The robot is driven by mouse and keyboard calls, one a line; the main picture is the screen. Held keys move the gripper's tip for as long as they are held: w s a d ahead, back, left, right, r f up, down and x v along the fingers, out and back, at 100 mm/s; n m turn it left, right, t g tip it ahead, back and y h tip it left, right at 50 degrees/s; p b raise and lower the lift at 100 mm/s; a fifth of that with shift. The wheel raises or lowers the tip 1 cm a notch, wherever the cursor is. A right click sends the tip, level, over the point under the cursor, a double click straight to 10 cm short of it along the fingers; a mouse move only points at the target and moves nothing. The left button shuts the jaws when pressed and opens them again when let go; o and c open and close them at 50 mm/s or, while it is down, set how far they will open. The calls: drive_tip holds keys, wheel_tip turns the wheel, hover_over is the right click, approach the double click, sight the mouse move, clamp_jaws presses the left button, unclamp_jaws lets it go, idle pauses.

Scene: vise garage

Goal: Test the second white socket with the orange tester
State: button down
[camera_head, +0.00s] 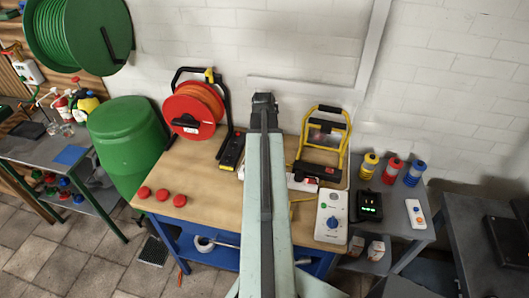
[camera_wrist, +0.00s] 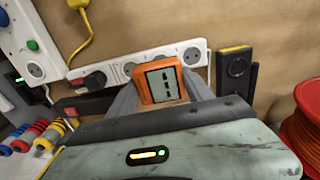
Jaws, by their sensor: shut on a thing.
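My gripper (camera_wrist: 161,92) is shut on the orange tester (camera_wrist: 142,86), with one grey finger on each side of it. The tester's pale screen with dark marks faces the wrist camera. The white socket strip (camera_wrist: 203,70) lies on the wooden bench behind the tester, which covers part of its middle. An uncovered round socket shows to the right of the tester and another partly to its left. I cannot tell whether the tester's pins are in a socket. In the head view my arm hides the tester and most of the strip (camera_head: 301,183).
A black socket box (camera_wrist: 237,72) stands close right of the strip in the wrist view. A red cable reel (camera_head: 192,108), a yellow-framed lamp (camera_head: 346,143), a white box with a blue knob (camera_head: 332,215) and several red caps (camera_head: 162,195) stand on the bench.

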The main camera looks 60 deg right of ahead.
drive_tip(key=shift+f, duration=0.15)
wheel_tip(320, 180, down, 6)
drive_tip(key=b, duration=0.5)
drive_tip(key=shift+b, duration=0.4)
drive_tip(key=shift+f+b, duration=0.45)
drive_tip(key=shift+b, duration=0.2)
idle(1.4)
drive_tip(key=shift+c, duration=1.6)
unclamp_jaws()
wheel_tip(320, 180, up, 8)
drive_tip(key=p, duration=0.8)
drive_tip(key=shift+r, duration=0.1)
